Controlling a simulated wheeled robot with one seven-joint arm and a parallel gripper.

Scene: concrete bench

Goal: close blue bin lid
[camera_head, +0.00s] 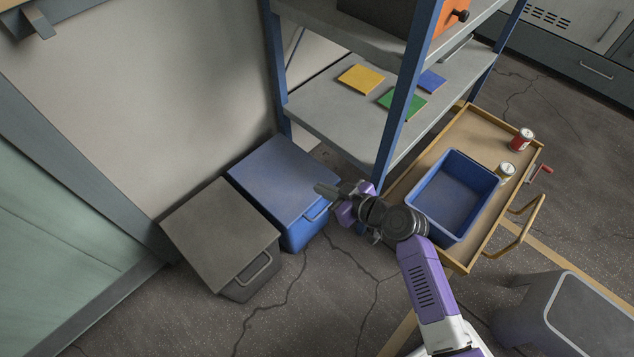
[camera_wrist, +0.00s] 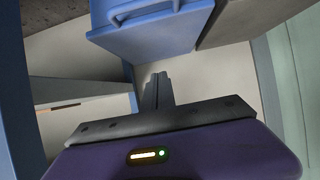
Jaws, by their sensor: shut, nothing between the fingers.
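The blue bin (camera_head: 301,235) stands on the floor against the wall, left of the shelf rack. Its flat blue-grey lid (camera_head: 280,175) lies down over the top, and a handle (camera_head: 318,212) shows at its front edge. In the wrist view, the blue bin (camera_wrist: 150,38) and its handle show at the top, beyond the fingertips. My gripper (camera_head: 320,189) is shut and empty, beside the right edge of the lid in the head view. I cannot tell whether it touches the bin. The wrist view shows the fingers (camera_wrist: 159,80) together.
A grey lidded bin (camera_head: 218,237) stands left of the blue one. The rack's blue post (camera_head: 403,105) rises close to my arm. A wooden cart (camera_head: 485,125) with an open blue tub (camera_head: 448,220) and two cans stands right. Cracked floor in front is clear.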

